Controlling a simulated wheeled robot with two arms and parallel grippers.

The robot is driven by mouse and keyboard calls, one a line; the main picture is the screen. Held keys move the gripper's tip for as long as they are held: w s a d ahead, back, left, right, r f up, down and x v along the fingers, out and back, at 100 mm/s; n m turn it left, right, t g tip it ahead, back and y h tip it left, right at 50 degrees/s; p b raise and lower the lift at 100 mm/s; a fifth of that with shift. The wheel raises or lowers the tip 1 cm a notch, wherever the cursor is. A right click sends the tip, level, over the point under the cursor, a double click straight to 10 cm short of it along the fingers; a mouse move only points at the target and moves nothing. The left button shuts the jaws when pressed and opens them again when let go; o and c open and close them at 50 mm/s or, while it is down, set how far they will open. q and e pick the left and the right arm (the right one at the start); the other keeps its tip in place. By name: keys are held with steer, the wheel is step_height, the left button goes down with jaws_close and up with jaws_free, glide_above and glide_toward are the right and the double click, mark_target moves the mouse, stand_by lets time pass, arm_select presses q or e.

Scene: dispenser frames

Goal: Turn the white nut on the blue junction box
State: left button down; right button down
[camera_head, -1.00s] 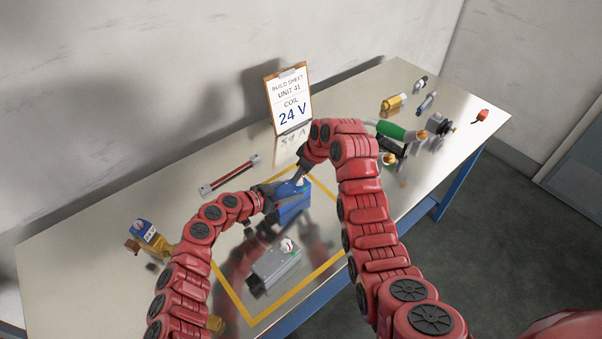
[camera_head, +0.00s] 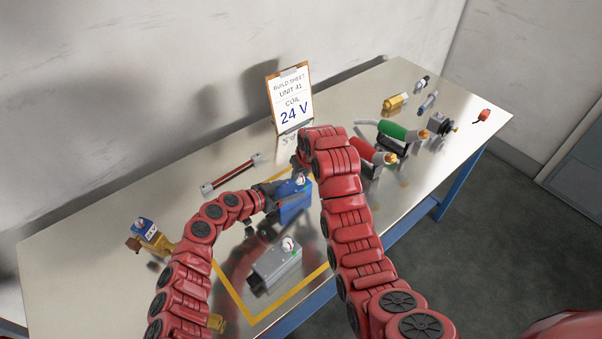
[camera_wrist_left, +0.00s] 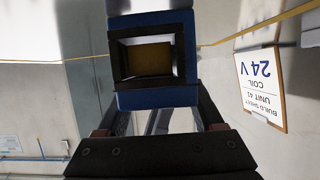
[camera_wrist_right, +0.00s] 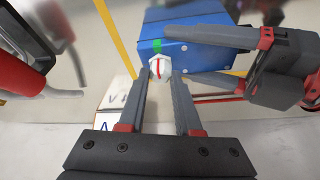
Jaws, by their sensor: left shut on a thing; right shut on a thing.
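The blue junction box (camera_head: 294,208) is inside the yellow outline on the table. Its white nut (camera_head: 300,181) carries a red stripe and also shows in the right wrist view (camera_wrist_right: 160,67). There the stripe points roughly toward a green mark (camera_wrist_right: 157,45) on the box. My left gripper (camera_head: 268,196) is shut on the blue box, whose end fills the space between its fingers in the left wrist view (camera_wrist_left: 155,98). My right gripper (camera_wrist_right: 160,77) is shut on the white nut, a fingertip at each side. In the head view its fingers are mostly hidden by my right wrist.
A grey box (camera_head: 275,266) with a similar nut stands in front. A build sheet (camera_head: 290,98) reading "COIL 24 V" stands behind. A red bar (camera_head: 230,174) lies at the back. Red (camera_head: 364,148) and green-handled tools (camera_head: 392,130) are at the right. A yellow part (camera_head: 152,238) is at the left.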

mark_target(301, 176)
arm_select(q)
steer(key=shift+d, duration=0.1)
arm_select(e)
steer(key=c, duration=0.6)
jaws_free()
steer(key=shift+r, duration=5)
arm_select(q)
jaws_free()
